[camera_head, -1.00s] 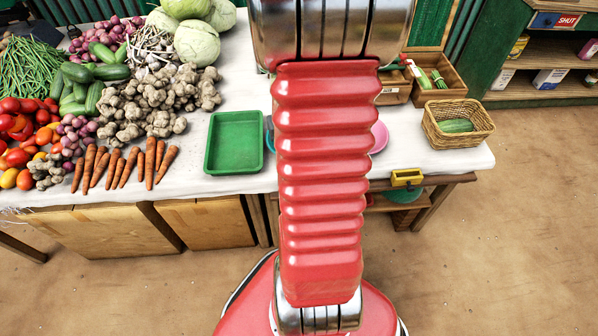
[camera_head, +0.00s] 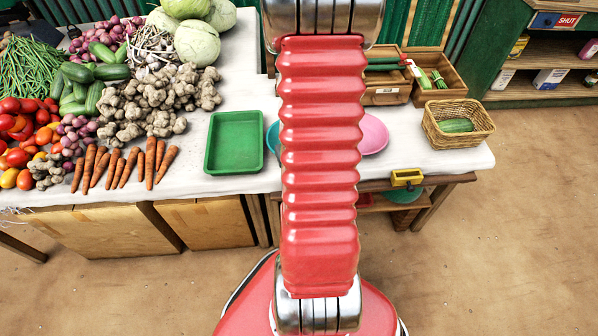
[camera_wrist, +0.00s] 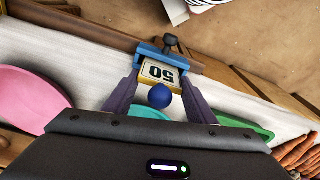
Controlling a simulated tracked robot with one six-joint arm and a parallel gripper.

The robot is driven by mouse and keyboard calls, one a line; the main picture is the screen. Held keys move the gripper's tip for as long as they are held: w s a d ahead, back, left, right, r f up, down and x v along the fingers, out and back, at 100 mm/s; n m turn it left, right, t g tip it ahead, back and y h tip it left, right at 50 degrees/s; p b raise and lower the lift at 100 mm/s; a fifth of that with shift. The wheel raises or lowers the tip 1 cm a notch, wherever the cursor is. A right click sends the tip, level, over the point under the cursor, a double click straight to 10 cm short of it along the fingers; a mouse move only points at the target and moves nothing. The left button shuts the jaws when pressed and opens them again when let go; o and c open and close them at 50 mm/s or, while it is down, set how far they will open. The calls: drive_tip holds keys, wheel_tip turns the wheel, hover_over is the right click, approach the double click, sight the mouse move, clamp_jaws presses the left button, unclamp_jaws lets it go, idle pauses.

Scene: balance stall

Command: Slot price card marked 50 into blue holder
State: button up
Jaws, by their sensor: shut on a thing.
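In the wrist view, my gripper (camera_wrist: 160,82) has its two purple fingers on either side of the price card (camera_wrist: 160,72). The card is white with a yellow edge, and its black 50 reads upside down. A blue ball (camera_wrist: 159,95) sits between the fingers on the camera side of the card. The blue holder (camera_wrist: 150,51), with a dark knob, is just beyond the card at the cloth's edge. The card looks right up against the holder; I cannot tell whether it is in the slot. My arm hides the gripper, card and blue holder in the head view.
A yellow holder (camera_head: 407,177) is on the table's front edge. A green tray (camera_head: 211,160), a pink plate (camera_head: 374,134) and a wicker basket (camera_head: 482,128) stand on the white cloth (camera_head: 420,150). Carrots (camera_head: 122,167) and other vegetables fill the left. Wooden crates (camera_head: 388,92) stand behind.

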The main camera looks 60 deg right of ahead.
idle(0.3)
drive_tip(key=o, duration=1.1)
drive_tip(key=shift+o, duration=0.4)
drive_tip(key=o, duration=0.5)
drive_tip(key=shift+r, duration=0.15)
drive_tip(key=shift+r, duration=3.4)
